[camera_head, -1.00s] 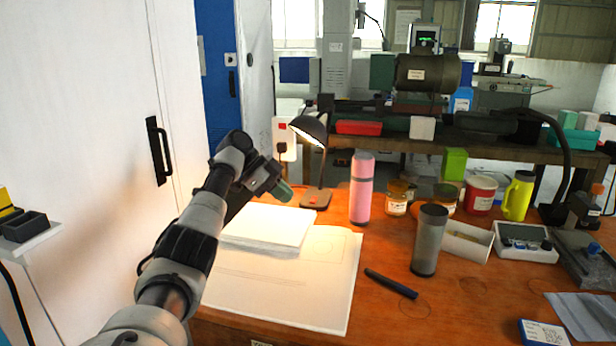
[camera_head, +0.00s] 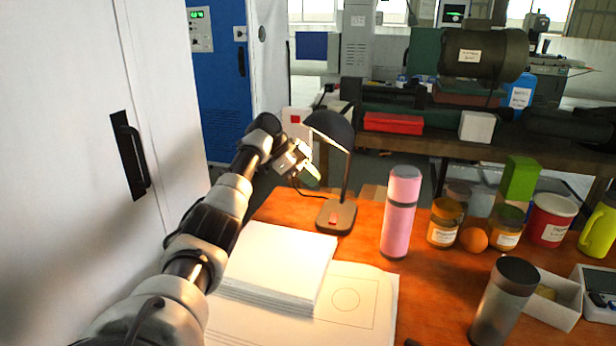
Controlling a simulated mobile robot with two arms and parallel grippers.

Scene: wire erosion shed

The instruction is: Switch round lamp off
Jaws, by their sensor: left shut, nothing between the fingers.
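The round lamp stands at the back left of the desk. Its dark domed head (camera_head: 332,127) sits on a thin stem above a brown base (camera_head: 345,217). A red switch (camera_head: 333,215) is on top of the base. The underside of the head is mostly hidden, so I cannot tell clearly whether it glows; the desk near the base looks warmly lit. My left gripper (camera_head: 309,177) is shut and empty, left of the stem, below the lamp head and above the base, apparently apart from the switch. My right gripper is out of view.
A pink flask (camera_head: 401,215) stands right of the lamp, with jars (camera_head: 445,222), an orange ball (camera_head: 473,240) and a grey tumbler (camera_head: 505,300) beyond. A paper stack (camera_head: 275,262) lies in front of the base. A white cabinet (camera_head: 70,200) bounds the left.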

